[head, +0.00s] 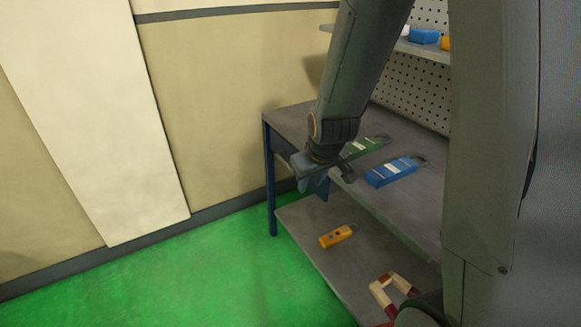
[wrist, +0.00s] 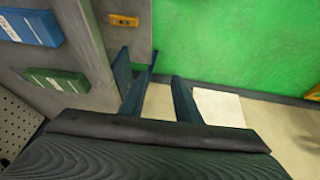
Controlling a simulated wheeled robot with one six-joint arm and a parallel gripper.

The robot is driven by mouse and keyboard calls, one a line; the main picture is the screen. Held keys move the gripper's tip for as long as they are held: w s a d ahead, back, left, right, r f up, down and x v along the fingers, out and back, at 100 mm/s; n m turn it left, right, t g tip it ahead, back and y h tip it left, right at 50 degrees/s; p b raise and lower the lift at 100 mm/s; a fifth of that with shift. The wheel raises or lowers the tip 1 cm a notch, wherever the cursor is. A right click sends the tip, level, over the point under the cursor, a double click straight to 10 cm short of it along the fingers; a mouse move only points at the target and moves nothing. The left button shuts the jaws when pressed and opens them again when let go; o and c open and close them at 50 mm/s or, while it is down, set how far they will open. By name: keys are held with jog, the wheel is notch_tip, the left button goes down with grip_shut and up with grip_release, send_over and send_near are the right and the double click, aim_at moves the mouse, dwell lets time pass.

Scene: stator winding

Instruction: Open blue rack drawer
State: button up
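The grey rack (head: 300,117) has a blue frame and a blue leg (head: 270,180) at its left end. I cannot clearly make out a separate drawer front or handle; my gripper hides part of the front edge. My gripper (head: 325,180) hangs at the left part of the front edge of the rack's top. In the wrist view my gripper (wrist: 162,74) has its two dark blue fingers apart, with nothing seen between them. The rack's blue frame (wrist: 121,66) is close beside the left finger, and I cannot tell whether they touch.
On the top lie a blue box (head: 392,171) and a green box (head: 362,147). The lower shelf holds a yellow device (head: 336,236) and a red and white horseshoe-shaped thing (head: 380,295). A pegboard (head: 412,90) stands behind. The green floor (head: 170,280) left of the rack is clear.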

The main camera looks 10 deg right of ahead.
jog(key=w+f+n+t+b, duration=0.15)
jog(key=w+f, duration=0.25)
jog(key=w, duration=0.4)
jog(key=w+f+n+t, duration=0.3)
jog(key=w+f, duration=0.1)
jog(key=w, duration=0.4)
jog(key=n+t+b, duration=0.2)
jog(key=n+t, duration=0.2)
jog(key=t, duration=0.2)
send_near(288, 167)
jog(key=r+x, duration=0.1)
jog(key=x, duration=0.3)
jog(key=shift+f+p+x, duration=0.15)
jog(key=shift+f+x, duration=0.05)
jog(key=shift+x, duration=1.1)
jog(key=shift+f+p+x, duration=0.15)
jog(key=shift+x, duration=1.1)
jog(key=shift+f+p+x, duration=0.15)
jog(key=shift+f+x, duration=0.05)
jog(key=shift+x, duration=1.1)
jog(key=shift+s, duration=0.15)
grip_shut()
